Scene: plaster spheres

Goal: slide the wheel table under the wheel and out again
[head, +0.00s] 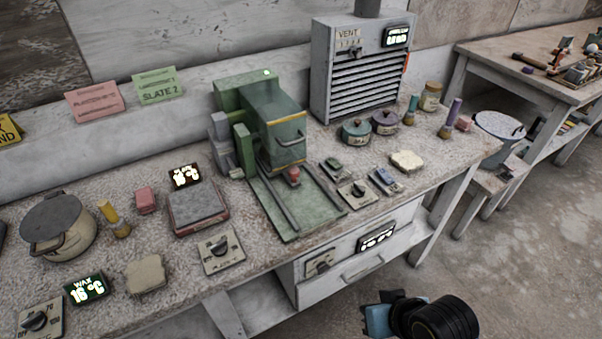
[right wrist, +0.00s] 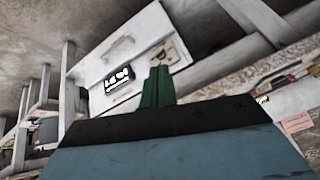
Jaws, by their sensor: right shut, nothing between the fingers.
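A green machine (head: 270,122) with a grey handle on its front stands on the bench in the head view. At its foot lies a flat green bed (head: 308,207) with two rails running out toward the bench's front edge. A small red piece (head: 293,175) sits at the inner end of the bed, below the machine's front. I cannot make out the wheel itself or a separate wheel table. My right gripper (right wrist: 158,78) shows two green fingers pressed together and empty, in front of the drawer unit in the right wrist view. My left gripper is out of view.
A small scale-like plate (head: 197,205), a dial panel (head: 222,250) and a lidded pot (head: 60,230) stand left of the bed. Small switch boxes (head: 357,193) stand close to its right. A grey vent unit (head: 360,70) is behind. The drawer unit (head: 355,262) is under the bench front.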

